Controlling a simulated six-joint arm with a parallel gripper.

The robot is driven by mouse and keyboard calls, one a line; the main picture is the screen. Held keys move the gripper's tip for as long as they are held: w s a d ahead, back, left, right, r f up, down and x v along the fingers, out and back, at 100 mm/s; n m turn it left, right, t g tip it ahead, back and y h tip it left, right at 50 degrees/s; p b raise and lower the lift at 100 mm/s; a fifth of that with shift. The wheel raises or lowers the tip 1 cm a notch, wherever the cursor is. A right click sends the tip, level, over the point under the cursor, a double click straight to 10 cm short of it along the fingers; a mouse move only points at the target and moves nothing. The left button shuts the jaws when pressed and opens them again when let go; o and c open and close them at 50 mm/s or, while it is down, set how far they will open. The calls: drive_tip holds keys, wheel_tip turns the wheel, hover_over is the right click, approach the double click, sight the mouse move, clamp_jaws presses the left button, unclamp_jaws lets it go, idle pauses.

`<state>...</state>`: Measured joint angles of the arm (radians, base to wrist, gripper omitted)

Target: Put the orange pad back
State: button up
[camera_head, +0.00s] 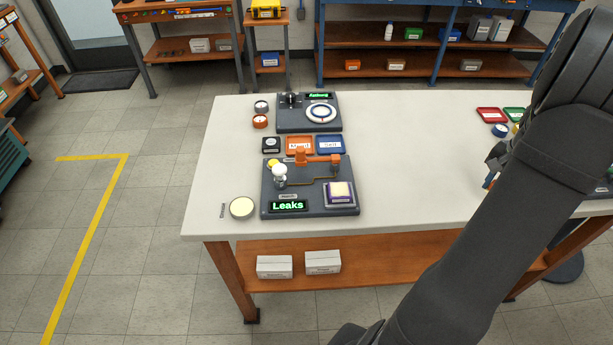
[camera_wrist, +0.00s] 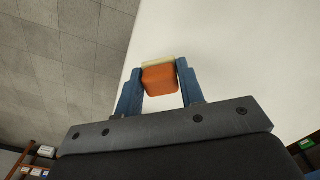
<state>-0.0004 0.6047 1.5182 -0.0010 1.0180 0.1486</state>
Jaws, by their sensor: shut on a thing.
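My gripper (camera_wrist: 159,72) is shut on the orange pad (camera_wrist: 159,82), a small orange block with a cream layer along its far edge. The blue fingers press on its two sides in the wrist view. In the head view my gripper shows only as bits of blue at the right, mostly hidden behind my arm, and the pad is not visible there. The dark testbench (camera_head: 270,198) reading "Leaks" stands at the table's left, with a purple pad with a cream top (camera_head: 340,192) at its right corner. An orange tray (camera_head: 299,146) lies behind the bench.
A blue tray (camera_head: 330,145) lies beside the orange one. A second dark unit (camera_head: 290,127) with a white ring stands behind them. A round cream-filled tin (camera_head: 241,207) sits near the front left. Red (camera_head: 491,114) and green trays lie at the right. The white table's middle (camera_head: 420,150) is clear.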

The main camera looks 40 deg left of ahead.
drive_tip(key=a+r, duration=0.4)
drive_tip(key=a, duration=1)
drive_tip(key=s+a+r+n, duration=0.15)
drive_tip(key=s+a, duration=0.35)
drive_tip(key=a, duration=0.6)
drive_tip(key=s+a+r+n, duration=0.15)
drive_tip(key=s+a, duration=0.25)
drive_tip(key=a, duration=0.6)
drive_tip(key=n, duration=0.8)
hover_over(245, 183)
wheel_tip(245, 183, down, 8)
drive_tip(key=shift+r, duration=0.1)
drive_tip(key=shift+f, duration=2)
drive_tip(key=shift+f, duration=0.1)
